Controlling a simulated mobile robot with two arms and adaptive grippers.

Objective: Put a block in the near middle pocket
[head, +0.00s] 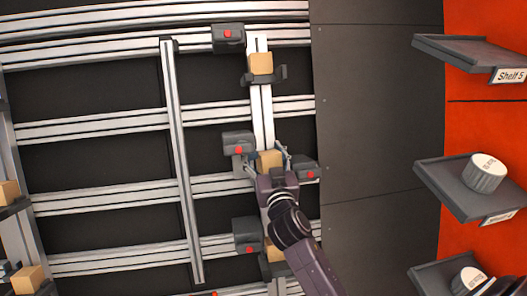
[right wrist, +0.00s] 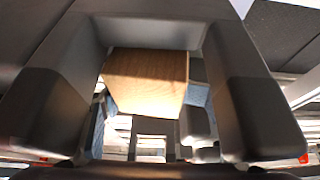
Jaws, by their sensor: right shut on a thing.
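My right gripper (head: 268,167) is shut on a wooden block (head: 269,159) at the middle of the upright twin rail. In the right wrist view the block (right wrist: 146,84) sits between the gripper's fingers. The gripper and wrist cover its near side, so I cannot tell whether it rests in a pocket. Another wooden block (head: 261,63) sits in a dark holder higher on the same rail. A third block (head: 274,252) shows lower down, partly hidden by my arm. My left gripper is not in view.
Dark units with red buttons, such as one left of the gripper (head: 238,142) and one right of it (head: 305,168), crowd the rail. More blocks (head: 27,279) stand at the left edge. Grey shelves (head: 455,195) with white round parts (head: 486,173) are at right.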

